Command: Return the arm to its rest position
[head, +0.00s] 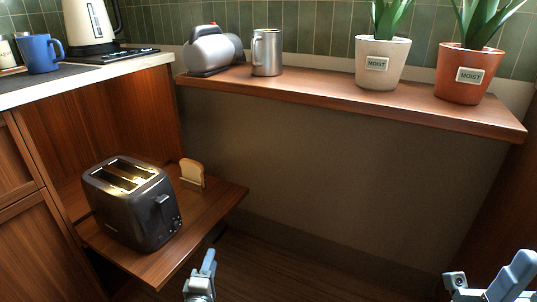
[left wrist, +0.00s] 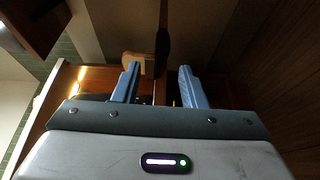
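My left gripper (head: 204,268) is at the bottom of the head view, in front of the low wooden shelf and apart from everything on it. In the left wrist view its two blue fingers (left wrist: 158,84) stand apart with nothing held between them. My right gripper (head: 503,279) is at the bottom right corner, cut off by the frame; its finger opening is not clear. A dark toaster (head: 133,203) with two lit slots sits on the low shelf (head: 218,203). A bread slice (head: 192,173) stands upright behind it to the right.
A raised wooden ledge (head: 330,98) holds a silver rounded appliance (head: 209,50), a metal mug (head: 267,53), a white potted plant (head: 382,63) and a terracotta potted plant (head: 470,75). A blue mug (head: 39,54) and a cream kettle (head: 90,27) stand on the left counter. The floor below the ledge is clear.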

